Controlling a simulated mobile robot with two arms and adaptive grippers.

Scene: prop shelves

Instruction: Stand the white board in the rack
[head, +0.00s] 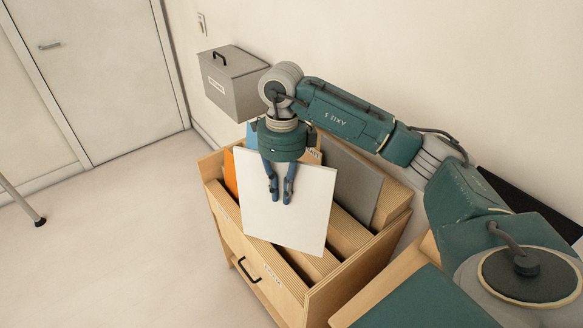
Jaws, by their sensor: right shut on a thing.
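The white board (262,218) is a flat panel held upright, slightly tilted in the picture, over the wooden rack (285,302). My right gripper (280,192) reaches down from above and is shut on the board, its blue fingers showing against the face. The board's whole lower edge shows in front of the rack's ribbed dividers, so it looks held above the slots; the exact gap cannot be told. The board hides part of the rack's middle. My left gripper is out of view.
A grey panel (352,184), an orange panel (230,174) and a blue panel (251,136) stand in the rack. A grey lidded box (232,82) is behind, by the wall. The floor at left is clear except for a stand's leg (22,204).

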